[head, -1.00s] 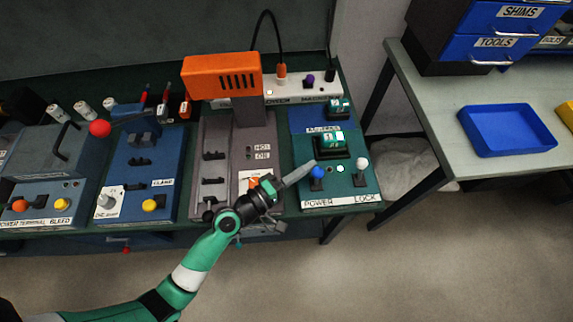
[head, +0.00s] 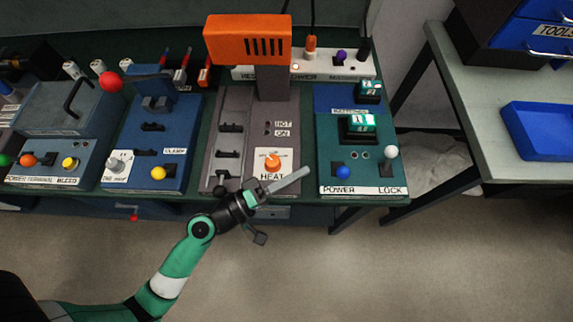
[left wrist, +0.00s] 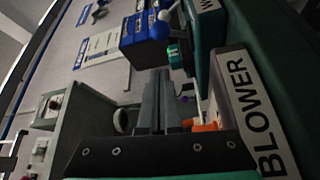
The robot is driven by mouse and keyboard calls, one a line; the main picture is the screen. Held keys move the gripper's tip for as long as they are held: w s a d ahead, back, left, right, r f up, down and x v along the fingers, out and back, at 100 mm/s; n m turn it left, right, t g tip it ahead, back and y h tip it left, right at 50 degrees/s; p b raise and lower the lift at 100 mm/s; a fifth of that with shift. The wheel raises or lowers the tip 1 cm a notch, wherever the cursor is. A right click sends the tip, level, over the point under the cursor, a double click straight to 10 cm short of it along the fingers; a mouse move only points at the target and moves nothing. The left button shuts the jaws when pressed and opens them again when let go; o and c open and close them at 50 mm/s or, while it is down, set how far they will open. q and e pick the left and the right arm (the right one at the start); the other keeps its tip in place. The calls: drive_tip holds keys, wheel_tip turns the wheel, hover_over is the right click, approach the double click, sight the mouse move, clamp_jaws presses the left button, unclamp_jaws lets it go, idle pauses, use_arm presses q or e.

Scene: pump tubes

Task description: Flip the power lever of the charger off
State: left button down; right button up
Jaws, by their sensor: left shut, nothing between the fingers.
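The charger (head: 330,130) is a green panel at the right end of the bench, with labels POWER and LOCK along its front edge. Its power lever (head: 343,172) has a blue ball and tips toward the front edge, close to the POWER label. The lock lever (head: 391,153) has a white ball and points up, away from its label. A battery (head: 358,124) with a lit green face sits in the charger. My left gripper (head: 304,173) is shut and empty, left of the power lever and apart from it. The shut fingers (left wrist: 160,100) also show in the left wrist view. My right gripper is out of view.
The grey heat station (head: 232,120) with an orange head (head: 247,40) stands left of the charger. A power strip (head: 350,66) lies behind. A blue tray (head: 545,132) rests on the side table at right. The floor in front is clear.

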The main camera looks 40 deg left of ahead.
use_arm(q)
drive_tip(key=shift+v, duration=1.6)
